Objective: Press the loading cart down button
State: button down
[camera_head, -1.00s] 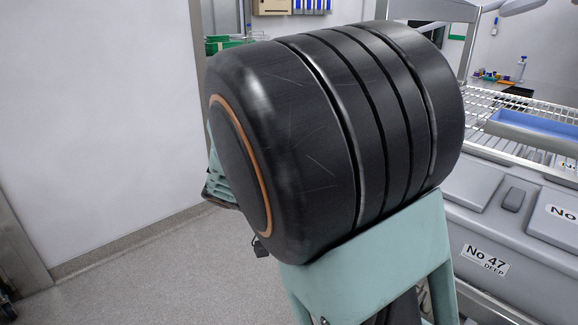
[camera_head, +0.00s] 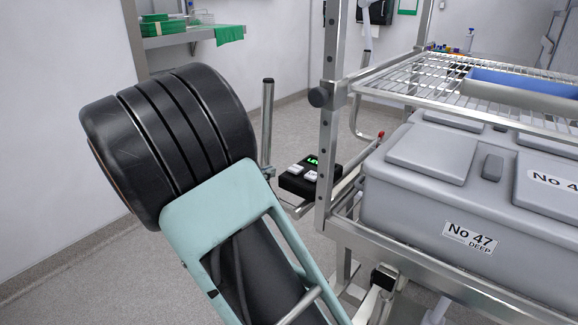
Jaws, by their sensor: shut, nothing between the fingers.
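A small black control box (camera_head: 300,187) with a green lit display (camera_head: 313,160) and two pale buttons (camera_head: 303,171) is in the middle of the head view. It sits beside a metal post of the loading cart (camera_head: 327,160). I cannot read which button is down. My own arm, black and pale green, fills the left and lower middle of the view, left of the box. My gripper is not visible; the arm may hide it.
The cart carries a wire shelf (camera_head: 410,80) with a blue tray (camera_head: 520,80) above a grey lidded case (camera_head: 400,195) marked No 47. A vertical metal pole (camera_head: 267,120) stands left of the box. A wall shelf (camera_head: 190,36) holds green items. Grey floor shows between.

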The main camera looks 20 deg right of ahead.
aim_at(290, 176)
jog(key=x, duration=1)
jog(key=shift+f+b, duration=0.1)
jog(key=shift+b, duration=0.2)
